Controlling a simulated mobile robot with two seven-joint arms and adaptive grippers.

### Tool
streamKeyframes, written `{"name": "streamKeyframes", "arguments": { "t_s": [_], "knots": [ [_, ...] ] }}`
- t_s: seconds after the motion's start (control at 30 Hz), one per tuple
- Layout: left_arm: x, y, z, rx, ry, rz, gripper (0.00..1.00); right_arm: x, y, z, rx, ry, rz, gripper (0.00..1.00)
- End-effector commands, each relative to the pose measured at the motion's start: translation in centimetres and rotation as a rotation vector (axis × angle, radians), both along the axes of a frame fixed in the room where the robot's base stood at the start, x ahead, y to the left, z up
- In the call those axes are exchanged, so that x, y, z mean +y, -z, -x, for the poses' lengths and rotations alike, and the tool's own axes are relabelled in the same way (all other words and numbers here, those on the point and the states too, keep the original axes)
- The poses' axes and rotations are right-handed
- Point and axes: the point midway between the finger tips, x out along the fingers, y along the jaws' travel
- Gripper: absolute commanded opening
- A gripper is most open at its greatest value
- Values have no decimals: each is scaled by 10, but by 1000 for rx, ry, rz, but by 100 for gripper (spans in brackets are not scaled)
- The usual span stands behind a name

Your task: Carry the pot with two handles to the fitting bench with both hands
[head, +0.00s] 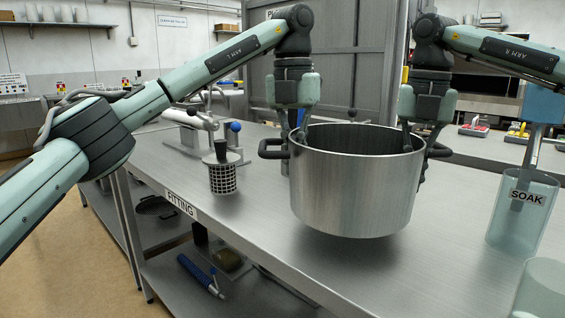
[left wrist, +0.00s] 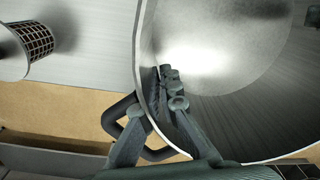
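The steel pot with two handles (head: 352,190) is upright over the fitting bench (head: 215,222), which bears a FITTING label. A dark shadow lies under the pot, and its base looks a little above the bench top. My left gripper (head: 295,138) is shut on the pot's left side by the black handle (head: 272,149). In the left wrist view one finger is inside the pot wall (left wrist: 225,125) and the other is outside by the handle. My right gripper (head: 416,148) is shut on the pot's right side by the other handle (head: 440,150), with one finger inside the rim.
A mesh basket (head: 222,178) and a small metal fixture with a blue knob (head: 236,128) stand left of the pot. A clear SOAK container (head: 522,215) stands at the right. Bare bench lies in front of the pot. A lower shelf holds a blue tool (head: 200,275).

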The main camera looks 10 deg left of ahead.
Motion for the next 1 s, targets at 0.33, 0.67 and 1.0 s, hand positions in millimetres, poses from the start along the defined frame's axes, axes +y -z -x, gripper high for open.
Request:
{"name": "streamKeyframes", "arguments": {
  "t_s": [0.33,0.67,1.0],
  "knots": [
    [2,13,0,-1,-4,-2,0,-2,13,-1,-2,4,2,0],
    [2,35,0,-1,-4,-2,0,-2,35,-1,-2,4,2,0],
    [2,48,0,1,-4,-3,15,-2,48,0,1,4,4,15]
  ]
}}
